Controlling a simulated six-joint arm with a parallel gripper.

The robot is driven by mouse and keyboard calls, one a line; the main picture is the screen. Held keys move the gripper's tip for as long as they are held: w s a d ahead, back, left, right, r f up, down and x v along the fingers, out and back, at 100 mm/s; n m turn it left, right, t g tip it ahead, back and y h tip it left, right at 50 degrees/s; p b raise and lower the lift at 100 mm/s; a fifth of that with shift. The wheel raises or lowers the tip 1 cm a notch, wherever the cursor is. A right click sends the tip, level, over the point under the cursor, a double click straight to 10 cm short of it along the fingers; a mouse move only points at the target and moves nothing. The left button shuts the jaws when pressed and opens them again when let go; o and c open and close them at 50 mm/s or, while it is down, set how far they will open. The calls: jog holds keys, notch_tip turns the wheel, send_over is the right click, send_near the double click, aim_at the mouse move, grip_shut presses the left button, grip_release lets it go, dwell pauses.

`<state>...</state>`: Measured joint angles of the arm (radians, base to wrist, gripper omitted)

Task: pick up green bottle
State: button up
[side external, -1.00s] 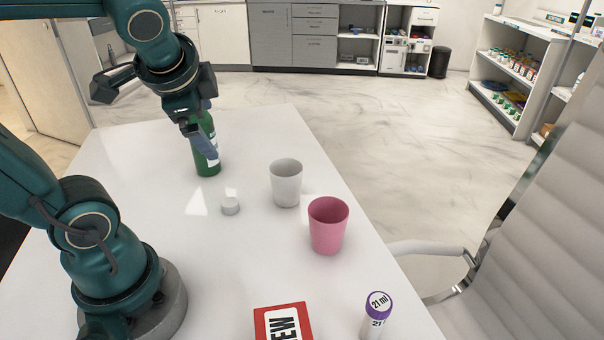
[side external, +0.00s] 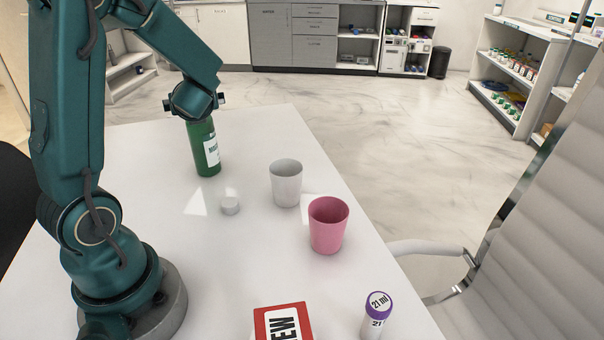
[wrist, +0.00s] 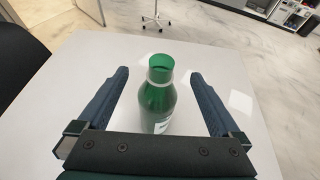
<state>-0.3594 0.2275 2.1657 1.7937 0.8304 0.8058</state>
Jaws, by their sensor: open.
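The green bottle (side external: 205,150) stands upright on the white table, with a white label on its side. Its top is hidden behind my wrist in the side external view. In the wrist view the green bottle (wrist: 158,95) is seen from above, cap on, between my two fingers and apart from both. My gripper (wrist: 160,75) is open and empty, its blue fingers spread to the left and right of the bottle. In the side external view my fingers are hidden behind the wrist.
A white cup (side external: 286,184) and a pink cup (side external: 328,226) stand to the right of the bottle. A red-and-white box (side external: 284,322) and a purple-capped vial (side external: 377,315) are at the table's near edge.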

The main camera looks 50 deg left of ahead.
aim_at(202, 136)
notch_tip(202, 136, down, 8)
jog(key=shift+r, duration=0.1)
jog(key=shift+x, duration=2.6)
jog(key=shift+c, duration=0.3)
jog(key=c, duration=1.5)
jog(key=shift+o, duration=0.2)
